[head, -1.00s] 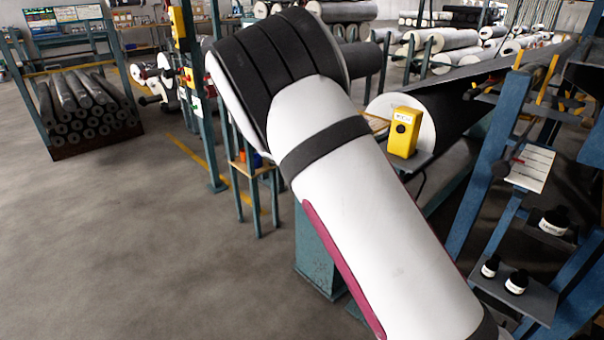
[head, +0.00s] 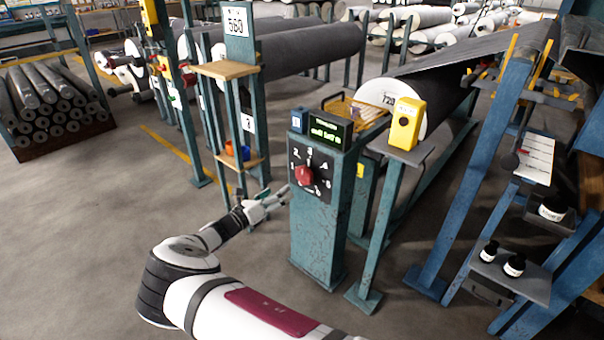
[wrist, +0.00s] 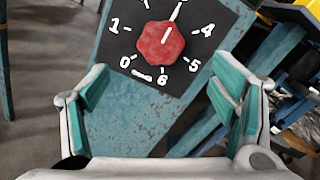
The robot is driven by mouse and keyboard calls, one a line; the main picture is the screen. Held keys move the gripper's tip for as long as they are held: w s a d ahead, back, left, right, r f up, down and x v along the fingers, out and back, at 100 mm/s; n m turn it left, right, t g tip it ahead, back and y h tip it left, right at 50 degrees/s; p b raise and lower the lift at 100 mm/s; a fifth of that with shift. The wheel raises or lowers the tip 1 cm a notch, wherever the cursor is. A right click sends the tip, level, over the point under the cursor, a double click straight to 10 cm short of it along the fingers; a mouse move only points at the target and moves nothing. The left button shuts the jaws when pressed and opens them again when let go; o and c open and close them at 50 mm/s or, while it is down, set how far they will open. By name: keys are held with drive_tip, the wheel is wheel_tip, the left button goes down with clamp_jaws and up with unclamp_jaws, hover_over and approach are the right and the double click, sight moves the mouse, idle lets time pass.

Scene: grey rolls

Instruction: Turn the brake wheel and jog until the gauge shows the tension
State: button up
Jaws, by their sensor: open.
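The red brake wheel (head: 304,175) is a lobed knob on a black plate numbered around it, on the front of a worn teal post. It also shows in the wrist view (wrist: 160,43), where its white mark points up and slightly right. The gauge (head: 326,131) on top of the post has a green lit display, too small to read surely. My gripper (head: 278,199) is left of the post, pointing toward the wheel. In the wrist view my gripper (wrist: 158,88) is open and empty, its teal-padded fingers apart and below the wheel, not touching it.
A yellow box (head: 404,125) stands on a shelf right of the post, before a large roll (head: 379,107). A blue frame (head: 473,165) with shelves and black bottles is at the right. A narrow stand (head: 239,110) is behind my gripper.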

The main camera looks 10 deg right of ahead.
sight(302, 175)
drive_tip(key=b+x, duration=0.2)
drive_tip(key=x, duration=1.1)
drive_tip(key=shift+d, duration=0.1)
drive_tip(key=c, duration=1.2)
